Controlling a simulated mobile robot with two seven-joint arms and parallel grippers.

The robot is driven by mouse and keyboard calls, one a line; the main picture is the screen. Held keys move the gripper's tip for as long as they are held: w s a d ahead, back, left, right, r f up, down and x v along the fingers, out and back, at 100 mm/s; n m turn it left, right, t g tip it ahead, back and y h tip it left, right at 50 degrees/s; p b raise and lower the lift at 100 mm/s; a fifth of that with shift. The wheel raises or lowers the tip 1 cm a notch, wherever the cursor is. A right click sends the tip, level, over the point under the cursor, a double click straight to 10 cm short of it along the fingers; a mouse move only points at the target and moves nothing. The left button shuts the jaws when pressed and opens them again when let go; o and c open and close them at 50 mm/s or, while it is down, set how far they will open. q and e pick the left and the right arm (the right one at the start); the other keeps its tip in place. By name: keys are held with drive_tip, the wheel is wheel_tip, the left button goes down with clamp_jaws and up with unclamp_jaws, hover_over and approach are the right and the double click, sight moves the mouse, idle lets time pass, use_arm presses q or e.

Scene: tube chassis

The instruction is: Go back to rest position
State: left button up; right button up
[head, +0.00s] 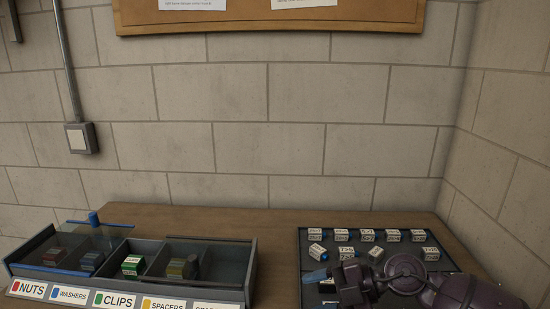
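My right gripper (324,290) comes in from the lower right, over the left part of a dark tray (303,262). Its pale blue fingertips are apart, and I see nothing clearly held between them. The wrist and forearm hide the tray's lower right part. My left gripper is not in view.
A compartment bin (252,268) stands at left, labelled nuts, washers, clips and spacers, with a blue knob (93,219) at its back. A green-and-white block (132,265) lies in the clips compartment. Several small labelled boxes (392,235) stand on the tray. Bench (275,240) between is clear.

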wheel_tip(320, 180, up, 5)
drive_tip(key=d+m+t+y, duration=0.2)
drive_tip(key=m+t, duration=0.9)
drive_tip(key=t, duration=0.2)
drive_tip(key=s+d+f+m+t+h, duration=0.1)
drive_tip(key=s+d+f+m+h, duration=0.1)
drive_tip(key=d+f+m+h, duration=0.35)
drive_tip(key=s+d+f+m+t+h, duration=0.25)
drive_tip(key=d+m+h, duration=0.35)
drive_tip(key=m+h, duration=0.3)
drive_tip(key=s+d+f+m+g+h, duration=0.1)
drive_tip(key=s+d+f+g, duration=0.1)
drive_tip(key=s+f+g, duration=0.45)
drive_tip(key=s+d+f+m+g+h, duration=0.15)
drive_tip(key=s+g, duration=0.25)
drive_tip(key=s, duration=0.6)
drive_tip(key=s+d+f+g, duration=0.2)
drive_tip(key=s+f+g, duration=0.3)
drive_tip(key=s, duration=0.4)
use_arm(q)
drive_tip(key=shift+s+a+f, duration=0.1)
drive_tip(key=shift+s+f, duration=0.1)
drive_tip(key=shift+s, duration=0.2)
use_arm(e)
drive_tip(key=w+f+t, duration=0.8)
drive_tip(key=f, duration=0.2)
drive_tip(key=shift+d+t+y, duration=0.15)
drive_tip(key=shift+t+y, duration=0.25)
